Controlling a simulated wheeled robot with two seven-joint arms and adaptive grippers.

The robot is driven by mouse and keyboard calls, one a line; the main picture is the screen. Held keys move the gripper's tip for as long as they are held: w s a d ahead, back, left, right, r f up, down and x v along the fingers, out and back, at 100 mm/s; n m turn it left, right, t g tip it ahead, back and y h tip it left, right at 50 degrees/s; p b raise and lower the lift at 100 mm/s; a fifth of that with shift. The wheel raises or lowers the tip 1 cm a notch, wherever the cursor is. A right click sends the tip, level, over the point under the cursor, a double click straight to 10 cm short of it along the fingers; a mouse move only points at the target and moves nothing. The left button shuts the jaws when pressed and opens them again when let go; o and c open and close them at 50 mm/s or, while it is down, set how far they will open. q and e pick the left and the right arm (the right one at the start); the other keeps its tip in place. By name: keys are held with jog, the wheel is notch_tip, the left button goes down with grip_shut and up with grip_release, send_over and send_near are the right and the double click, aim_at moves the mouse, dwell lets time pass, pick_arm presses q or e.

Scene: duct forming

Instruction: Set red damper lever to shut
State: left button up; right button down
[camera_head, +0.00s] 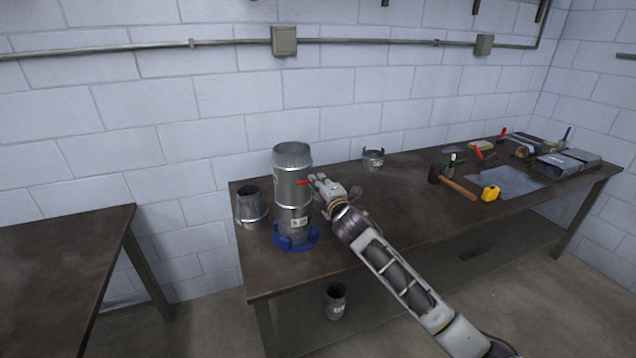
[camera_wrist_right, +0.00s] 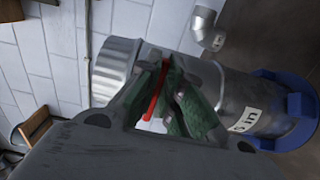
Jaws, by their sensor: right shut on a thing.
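A tall galvanized duct (camera_head: 291,167) stands upright in a blue base (camera_head: 296,238) on the workbench. The red damper lever (camera_head: 303,183) sticks out from the duct's right side, roughly level in the head view. My right gripper (camera_head: 315,185) is beside the duct at the lever. In the right wrist view the red lever (camera_wrist_right: 157,92) lies between the green-padded fingers of my right gripper (camera_wrist_right: 178,98), which are shut on it. The fingers hide part of the lever and its pivot. My left gripper is in neither view.
A short duct piece (camera_head: 250,207) stands left of the tall duct, and a small collar (camera_head: 373,159) stands behind to the right. A hammer (camera_head: 458,188), a yellow tape measure (camera_head: 490,193) and other tools lie farther right. Another duct piece (camera_head: 336,301) is on the lower shelf.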

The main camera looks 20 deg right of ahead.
jog(key=shift+f, duration=0.1)
jog(key=c, duration=1.6)
grip_release()
jog(key=shift+o, duration=0.2)
jog(key=s, duration=1.2)
jog(key=shift+d, duration=0.15)
